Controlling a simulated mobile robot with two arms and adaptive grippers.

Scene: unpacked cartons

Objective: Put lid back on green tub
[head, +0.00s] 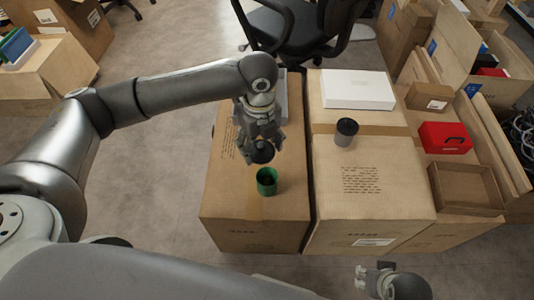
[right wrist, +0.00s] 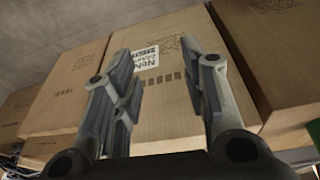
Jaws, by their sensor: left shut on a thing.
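The green tub (head: 267,183) stands upright and open on the left carton, near its front right part; its inside looks dark. My left gripper (head: 261,141) is just behind and above the tub, shut on a dark round lid (head: 262,154). The lid appears apart from the tub, close to its far rim. My right gripper (head: 374,278) is low at the front in the head view, away from the tub. The right wrist view shows its fingers (right wrist: 160,90) spread and empty, facing a carton's side.
The left carton (head: 228,205) and middle carton (head: 400,205) stand side by side with a narrow gap. The middle one bears a dark cup (head: 346,132) and a white box (head: 358,90). A red case (head: 445,138) and an open tray (head: 466,188) lie to the right. An office chair (head: 295,28) stands behind.

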